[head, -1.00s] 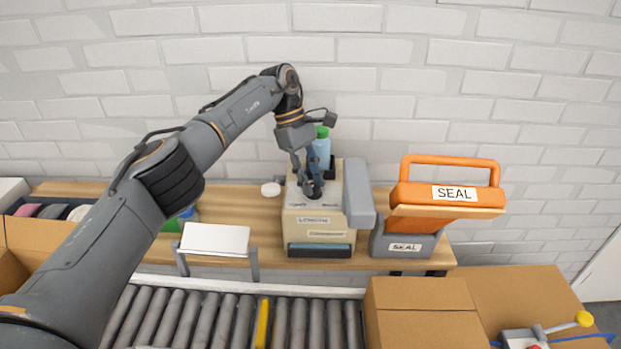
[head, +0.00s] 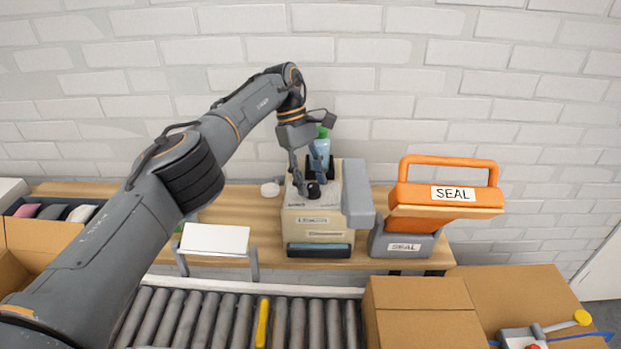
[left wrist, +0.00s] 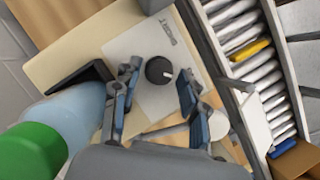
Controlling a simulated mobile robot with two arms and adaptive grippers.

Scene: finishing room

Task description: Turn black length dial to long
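The black length dial (head: 313,190) sits on top of the cream machine (head: 292,224), whose front carries a label reading "LENGTH". In the left wrist view the round black dial (left wrist: 159,71) shows a pale mark on its right side. My left gripper (head: 308,180) is over the machine top, pointing down at the dial. In the left wrist view my left gripper (left wrist: 157,90) is open, with one blue-padded finger on each side of the dial and gaps between. My right gripper is in no frame.
A grey block (head: 358,195) is at the machine's right side. An orange-handled sealer (head: 447,188) stands further right. A roller conveyor (head: 230,318) runs in front.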

